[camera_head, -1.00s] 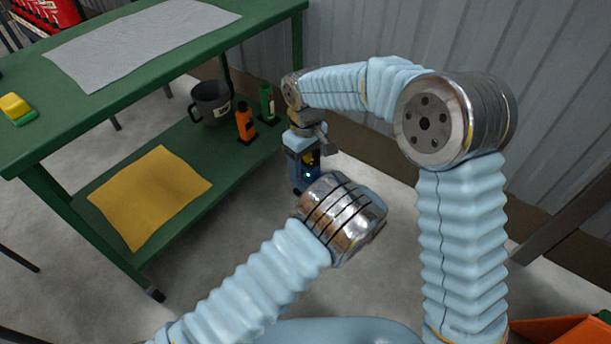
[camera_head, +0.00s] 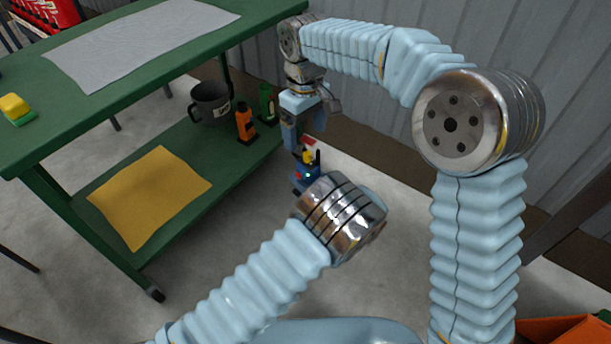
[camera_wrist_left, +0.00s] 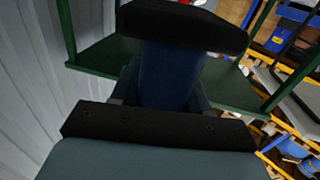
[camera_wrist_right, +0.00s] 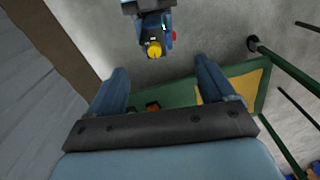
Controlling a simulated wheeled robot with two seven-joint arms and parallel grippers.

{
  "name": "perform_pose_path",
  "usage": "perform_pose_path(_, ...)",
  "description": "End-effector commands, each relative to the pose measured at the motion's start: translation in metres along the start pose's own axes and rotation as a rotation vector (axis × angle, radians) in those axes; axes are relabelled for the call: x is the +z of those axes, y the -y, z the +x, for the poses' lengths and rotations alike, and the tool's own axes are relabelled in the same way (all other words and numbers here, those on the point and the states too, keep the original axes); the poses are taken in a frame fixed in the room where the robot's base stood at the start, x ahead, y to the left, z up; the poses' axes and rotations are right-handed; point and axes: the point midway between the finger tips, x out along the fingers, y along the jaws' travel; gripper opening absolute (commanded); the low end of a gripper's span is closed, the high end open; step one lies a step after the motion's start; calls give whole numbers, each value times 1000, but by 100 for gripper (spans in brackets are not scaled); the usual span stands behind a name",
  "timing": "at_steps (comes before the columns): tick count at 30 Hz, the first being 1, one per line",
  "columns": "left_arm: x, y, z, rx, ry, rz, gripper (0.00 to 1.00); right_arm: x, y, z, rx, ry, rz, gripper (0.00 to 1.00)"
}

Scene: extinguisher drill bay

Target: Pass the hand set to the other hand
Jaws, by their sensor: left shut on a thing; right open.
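The hand set (camera_head: 308,159) is a small dark blue body with a yellow knob, a red spot and a black end; its lower part is partly hidden behind my left wrist. In the left wrist view it is a dark blue body (camera_wrist_left: 172,72) with a wide black end, between the fingers of my left gripper (camera_wrist_left: 160,98), which is shut on it. My right gripper (camera_head: 304,134) points down just above the hand set, open and empty. In the right wrist view the hand set (camera_wrist_right: 153,38) lies beyond the spread fingertips (camera_wrist_right: 160,72), apart from them.
A green workbench (camera_head: 120,108) stands at the left with a grey mat (camera_head: 145,40) on top. Its lower shelf holds a yellow cloth (camera_head: 150,195), a dark mug (camera_head: 210,102), an orange bottle (camera_head: 244,123) and a green bottle (camera_head: 267,103). A corrugated wall (camera_head: 550,90) is behind.

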Motion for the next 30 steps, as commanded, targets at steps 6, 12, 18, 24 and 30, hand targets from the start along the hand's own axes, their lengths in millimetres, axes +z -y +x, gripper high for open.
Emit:
perform_pose_path(6,-1,0,0,0,-2,-1,0,-6,-4,-19,-25,-39,41,83)
perform_pose_path(12,-1,0,0,0,-1,-1,0,-21,-42,22,-190,-224,365,83)
perform_pose_path(18,-1,0,0,0,-2,-1,0,20,-100,119,-296,-344,817,83)
perform_pose_path(24,-1,0,0,0,-2,-1,0,99,-148,198,-294,-440,1309,83)
perform_pose_path(30,-1,0,0,0,-2,-1,0,204,-172,254,-177,-502,1756,83)
